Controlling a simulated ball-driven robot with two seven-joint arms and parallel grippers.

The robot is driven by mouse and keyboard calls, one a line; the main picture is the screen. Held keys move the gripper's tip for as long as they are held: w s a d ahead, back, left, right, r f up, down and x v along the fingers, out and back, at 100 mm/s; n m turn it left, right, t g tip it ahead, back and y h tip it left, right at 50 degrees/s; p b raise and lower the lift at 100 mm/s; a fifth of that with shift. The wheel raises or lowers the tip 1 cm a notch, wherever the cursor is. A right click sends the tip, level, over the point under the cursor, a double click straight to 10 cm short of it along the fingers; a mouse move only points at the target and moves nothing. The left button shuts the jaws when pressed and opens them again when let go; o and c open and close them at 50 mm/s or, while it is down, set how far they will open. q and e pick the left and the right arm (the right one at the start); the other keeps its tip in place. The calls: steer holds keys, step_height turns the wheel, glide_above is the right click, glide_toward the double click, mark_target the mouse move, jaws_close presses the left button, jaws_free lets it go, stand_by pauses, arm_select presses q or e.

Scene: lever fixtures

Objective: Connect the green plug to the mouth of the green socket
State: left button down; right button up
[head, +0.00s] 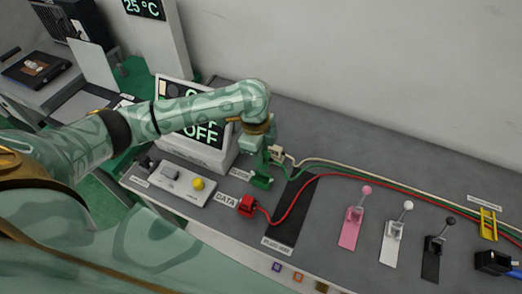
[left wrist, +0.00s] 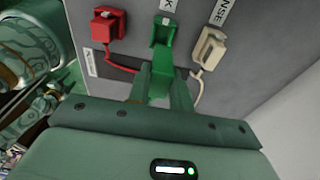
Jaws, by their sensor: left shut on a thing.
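The green socket (head: 262,181) stands on the grey bench, between a red socket and a beige one. It also shows at the top of the left wrist view (left wrist: 163,27). My left gripper (head: 268,162) is just behind it, fingers low over the bench. In the left wrist view my left gripper (left wrist: 160,88) is shut on the green plug (left wrist: 158,80), whose front points at the socket. Plug and socket look very close or touching; I cannot tell whether the plug is inside the mouth. My right gripper is out of view.
A red socket (head: 246,206) with a red cable and a beige socket (left wrist: 208,48) with a beige cable flank the green one. A yellow-button box (head: 197,184) and a screen (head: 205,132) stand left. Several lever fixtures, including a pink one (head: 350,228), stand right.

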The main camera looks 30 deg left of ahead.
arm_select(q)
steer(key=shift+a+r+p, duration=0.1)
steer(key=shift+p, duration=0.5)
step_height(320, 180, down, 4)
steer(key=shift+f+b, duration=0.25)
steer(key=shift+b, duration=0.9)
steer(key=shift+f+b, duration=0.3)
steer(key=shift+f, duration=0.45)
steer(key=shift+r+p, duration=0.1)
steer(key=shift+p, duration=0.35)
